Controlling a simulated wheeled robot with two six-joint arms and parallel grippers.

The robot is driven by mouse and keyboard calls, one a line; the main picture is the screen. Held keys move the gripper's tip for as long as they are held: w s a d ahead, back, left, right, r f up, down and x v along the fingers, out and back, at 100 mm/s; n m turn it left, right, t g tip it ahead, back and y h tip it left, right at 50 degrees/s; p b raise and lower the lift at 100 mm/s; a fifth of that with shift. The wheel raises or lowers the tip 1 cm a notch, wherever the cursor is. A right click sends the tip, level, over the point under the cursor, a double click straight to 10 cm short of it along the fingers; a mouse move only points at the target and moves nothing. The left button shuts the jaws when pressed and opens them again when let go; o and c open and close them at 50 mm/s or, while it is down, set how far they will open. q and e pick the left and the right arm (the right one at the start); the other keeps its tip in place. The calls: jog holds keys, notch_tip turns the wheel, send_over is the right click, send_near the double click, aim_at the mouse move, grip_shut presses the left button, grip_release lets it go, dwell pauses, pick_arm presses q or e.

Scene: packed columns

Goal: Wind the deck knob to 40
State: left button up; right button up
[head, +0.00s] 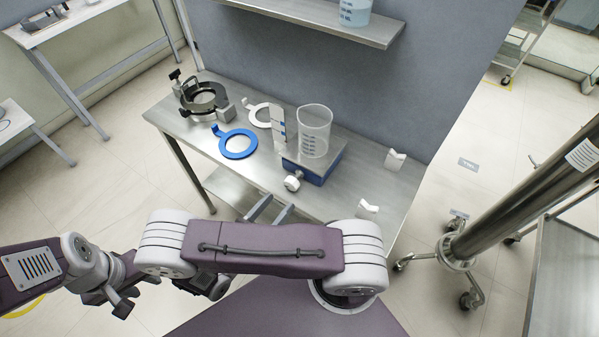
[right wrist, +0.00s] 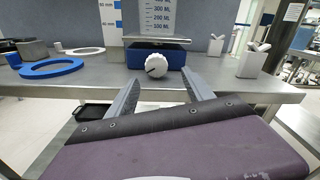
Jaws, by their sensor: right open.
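The deck knob is a white ribbed dial (head: 292,182) on the front of a low blue-sided unit with a metal top plate (head: 325,172). In the right wrist view the knob (right wrist: 156,66) faces me and bears a small dark mark; no readable number shows on it. My right gripper (head: 279,203) is open in front of the knob. In the right wrist view its two fingers (right wrist: 160,80) point toward the knob, one either side and slightly below, apparently apart from it. My left arm is at the lower left in the head view; its gripper's jaws cannot be made out.
A clear graduated beaker (head: 314,130) stands on the plate, beside an upright scale marked in mm (head: 278,127). A blue ring (head: 238,144), a white ring (head: 260,115) and a dark ring clamp (head: 203,97) lie left. White holders (head: 395,160) stand right. A shelf (head: 310,20) overhangs behind.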

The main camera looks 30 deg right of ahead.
aim_at(289, 186)
jog(key=shift+t, duration=0.3)
jog(key=p+x, duration=0.1)
jog(key=x, duration=0.6)
jog(key=shift+w+d+r+p, duration=0.15)
jog(key=shift+w+r+p, duration=0.05)
jog(key=shift+w+p, duration=0.15)
pick_arm(q)
jog(key=shift+a+r, duration=0.2)
jog(key=shift+r, duration=0.3)
jog(key=shift+a+r, duration=0.15)
jog(key=shift+r, duration=0.3)
pick_arm(e)
jog(key=shift+w+d+n, duration=0.25)
jog(key=shift+d+n, duration=0.05)
jog(key=shift+d, duration=0.05)
grip_shut()
